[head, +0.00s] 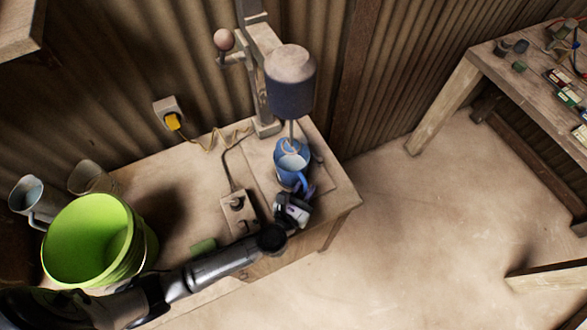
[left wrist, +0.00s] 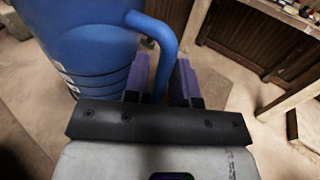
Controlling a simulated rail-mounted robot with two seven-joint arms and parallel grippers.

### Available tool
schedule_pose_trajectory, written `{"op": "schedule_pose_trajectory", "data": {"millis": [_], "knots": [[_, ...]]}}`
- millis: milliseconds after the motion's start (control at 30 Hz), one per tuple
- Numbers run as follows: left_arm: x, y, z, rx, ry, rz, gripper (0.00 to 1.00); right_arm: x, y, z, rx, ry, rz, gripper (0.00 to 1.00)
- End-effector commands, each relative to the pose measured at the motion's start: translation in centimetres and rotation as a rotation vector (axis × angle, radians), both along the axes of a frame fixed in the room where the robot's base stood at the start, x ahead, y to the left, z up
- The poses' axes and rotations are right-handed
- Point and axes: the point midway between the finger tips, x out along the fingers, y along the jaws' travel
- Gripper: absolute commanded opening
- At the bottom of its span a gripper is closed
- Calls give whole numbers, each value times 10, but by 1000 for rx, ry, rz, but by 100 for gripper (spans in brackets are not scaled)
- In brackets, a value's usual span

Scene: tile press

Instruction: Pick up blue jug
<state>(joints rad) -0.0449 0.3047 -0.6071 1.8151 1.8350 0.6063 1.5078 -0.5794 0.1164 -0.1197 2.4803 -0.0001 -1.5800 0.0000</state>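The blue jug (head: 292,158) stands on the wooden bench under the drill-like machine, its handle toward the front. In the left wrist view the jug's body (left wrist: 85,45) fills the upper left, with dark bands near its bottom. My left gripper (head: 297,196) is at the handle side of the jug. In the left wrist view its two purple fingers (left wrist: 162,82) stand apart, one on each side of the handle (left wrist: 165,48). A narrow gap shows between the handle and the right finger; contact on the left side is unclear. My right gripper is not in view.
The machine's dark cylindrical head (head: 290,85) hangs right above the jug. A socket box (head: 238,212) with a cable lies left of it. A green bucket (head: 90,240) and metal jugs (head: 38,197) stand at the bench's left. Open floor lies to the right.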

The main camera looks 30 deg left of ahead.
Motion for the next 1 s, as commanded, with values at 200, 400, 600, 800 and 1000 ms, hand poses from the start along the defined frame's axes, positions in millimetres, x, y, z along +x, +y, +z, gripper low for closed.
{"op": "schedule_pose_trajectory", "data": {"millis": [200,400,600,800,1000], "knots": [[0,0,0,0,0,0,16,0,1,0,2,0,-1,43],[0,0,0,0,0,0,0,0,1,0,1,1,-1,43],[0,0,0,1,0,0,0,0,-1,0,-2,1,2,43],[0,0,1,2,-3,1,0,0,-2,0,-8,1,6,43],[0,0,2,1,-3,1,0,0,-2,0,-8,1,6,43]]}}
